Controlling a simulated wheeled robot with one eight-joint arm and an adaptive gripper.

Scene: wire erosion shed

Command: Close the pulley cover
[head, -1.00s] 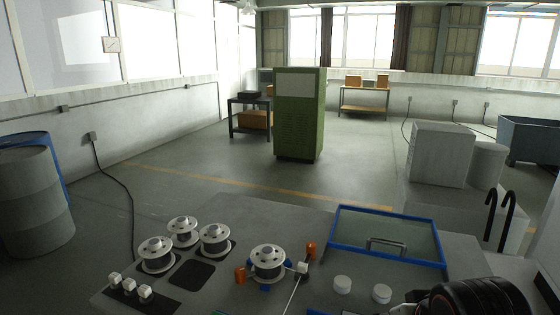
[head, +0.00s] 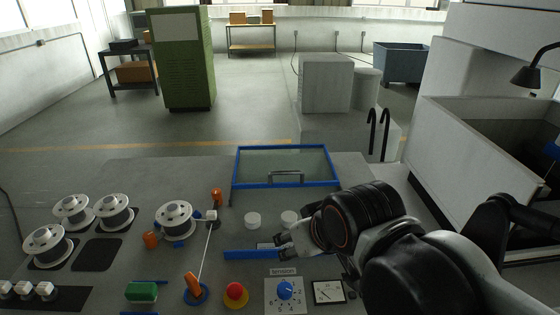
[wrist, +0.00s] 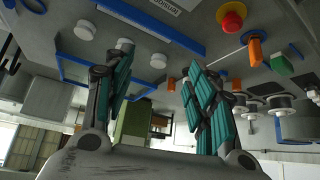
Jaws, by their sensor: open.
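The pulley cover (head: 285,152) is a clear panel in a blue frame with a grey handle (head: 286,174). It stands raised at the back of the machine top, behind two white round pulleys (head: 252,219). A blue bar (head: 252,255) lies in front of the pulleys. My gripper (head: 284,244) is open and empty, in front of the right pulley and near the right end of the bar, apart from the cover. In the wrist view my gripper (wrist: 160,58) shows spread fingers, with the blue frame (wrist: 59,62) partly hidden behind the left finger.
Wire spools (head: 113,211) stand on the left of the machine top. A green button (head: 141,291), a red knob (head: 236,293), a blue tension dial (head: 285,290) and a gauge (head: 328,291) line the front. Black hooked rods (head: 378,132) stand behind right.

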